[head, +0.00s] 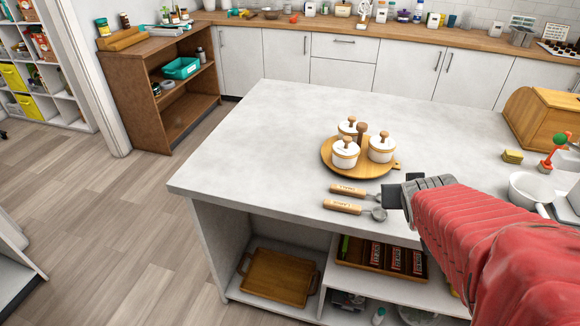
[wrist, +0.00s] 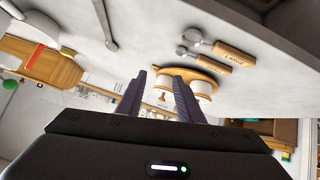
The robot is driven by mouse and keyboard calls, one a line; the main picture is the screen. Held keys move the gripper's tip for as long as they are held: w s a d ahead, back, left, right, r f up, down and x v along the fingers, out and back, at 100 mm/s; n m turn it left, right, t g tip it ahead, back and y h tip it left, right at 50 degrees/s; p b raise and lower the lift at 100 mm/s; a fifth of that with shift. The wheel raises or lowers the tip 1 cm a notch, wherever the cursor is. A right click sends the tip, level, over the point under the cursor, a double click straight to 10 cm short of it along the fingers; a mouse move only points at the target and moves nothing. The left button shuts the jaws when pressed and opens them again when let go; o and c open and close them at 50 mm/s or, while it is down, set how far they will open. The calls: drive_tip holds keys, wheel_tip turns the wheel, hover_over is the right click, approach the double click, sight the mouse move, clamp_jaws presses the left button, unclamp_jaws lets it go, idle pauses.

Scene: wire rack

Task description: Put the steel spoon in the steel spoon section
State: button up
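My gripper (wrist: 157,74) is open and empty, its two dark fingers apart. In the head view my gripper (head: 392,196) is above the island's near edge, partly hidden by my red-sleeved arm. Two metal-bowled spoons with wooden handles lie on the counter: a nearer one (head: 345,207) and a farther one (head: 350,190). They also show at the wrist view's upper right, the larger one (wrist: 235,53) marked with letters. I cannot make out a steel spoon section.
The pale island counter (head: 255,150) is clear on its left. A round wooden board (head: 370,171) with lidded white jars stands behind the spoons. A wooden bread box (head: 540,122), a sponge (head: 512,157) and a white bowl (head: 532,188) are at right. Lower shelves hold wooden trays (head: 268,277).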

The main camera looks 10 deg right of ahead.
drive_tip(key=s+a+r+n+g+y, duration=0.1)
drive_tip(key=s+a, duration=0.4)
drive_tip(key=a, duration=0.7)
drive_tip(key=s+a+r+n+g+y, duration=0.1)
drive_tip(key=s+a+r+n+y, duration=0.1)
drive_tip(key=a, duration=1)
drive_tip(key=s+n+y, duration=0.1)
drive_tip(key=s+y, duration=0.1)
drive_tip(key=s, duration=0.1)
drive_tip(key=shift+r+g+y, duration=0.15)
drive_tip(key=shift+g+y, duration=0.15)
drive_tip(key=shift+o, duration=0.5)
drive_tip(key=shift+s, duration=0.1)
drive_tip(key=shift+c, duration=0.8)
drive_tip(key=shift+a, duration=0.1)
